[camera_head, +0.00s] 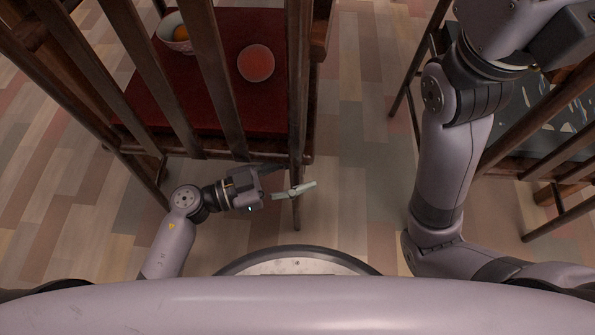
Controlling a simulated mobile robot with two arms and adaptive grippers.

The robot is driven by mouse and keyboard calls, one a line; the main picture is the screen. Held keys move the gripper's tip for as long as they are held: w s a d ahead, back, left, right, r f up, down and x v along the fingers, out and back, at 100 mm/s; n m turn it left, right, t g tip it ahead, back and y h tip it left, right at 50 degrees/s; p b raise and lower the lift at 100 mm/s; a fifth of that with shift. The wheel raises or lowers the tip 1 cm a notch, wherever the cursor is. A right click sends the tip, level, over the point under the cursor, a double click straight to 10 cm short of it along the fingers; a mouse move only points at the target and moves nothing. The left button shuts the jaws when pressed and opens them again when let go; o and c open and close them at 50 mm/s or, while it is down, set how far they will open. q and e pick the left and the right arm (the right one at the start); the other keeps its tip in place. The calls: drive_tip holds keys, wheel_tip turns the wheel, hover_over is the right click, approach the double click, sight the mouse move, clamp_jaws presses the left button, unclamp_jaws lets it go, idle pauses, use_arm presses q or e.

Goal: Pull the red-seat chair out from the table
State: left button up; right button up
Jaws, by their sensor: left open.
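The red-seat chair (224,112) stands at the upper left of the head view, its dark wooden slatted back towards me. On its red seat are a white bowl (178,47) with orange fruit in it and a round reddish-orange object (256,63). My left gripper (300,178) is open at the chair's near right post (297,140). Its fingers lie on either side of the post in the picture; I cannot tell if they touch it. My right arm (446,150) reaches up the right side, and its gripper is out of view.
Another dark wooden chair (546,145) with a dark patterned seat stands at the right, partly behind my right arm. Bare plank floor (355,120) lies between the two chairs. The table is not clearly visible.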

use_arm(q)
clamp_jaws()
idle(0.4)
idle(0.6)
